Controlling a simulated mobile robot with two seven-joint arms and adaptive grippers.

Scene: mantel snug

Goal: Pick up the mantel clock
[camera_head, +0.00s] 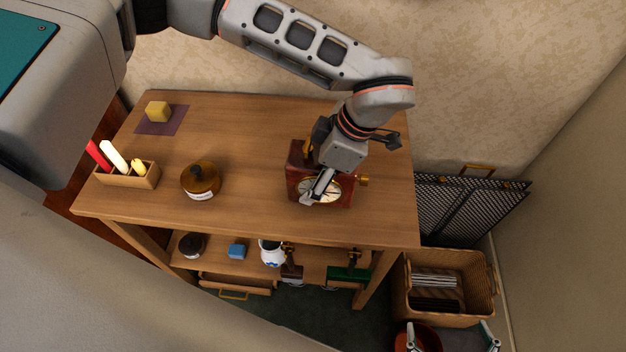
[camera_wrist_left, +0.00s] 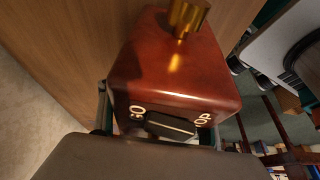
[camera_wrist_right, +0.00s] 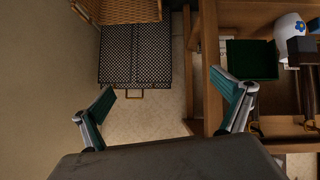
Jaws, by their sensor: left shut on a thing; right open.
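The mantel clock (camera_head: 294,178) is a red-brown wooden case with a pale round dial and brass knobs, standing near the right end of the table top. My left gripper (camera_head: 322,182) reaches over it from above and is shut on it. One finger crosses the dial; the other is hidden. In the left wrist view the clock case (camera_wrist_left: 175,80) sits between the fingers, with a brass knob and a dark lever beside partly covered lettering. My right gripper (camera_wrist_right: 166,98) is open and empty; its fingertips also show at the bottom right of the head view.
On the table (camera_head: 250,140) are a brown lidded jar (camera_head: 201,181), a candle box (camera_head: 130,178) and a yellow block (camera_head: 157,111). A lower shelf holds several small things. A mesh screen (camera_head: 470,205) and a wicker basket (camera_head: 440,258) stand right of the table.

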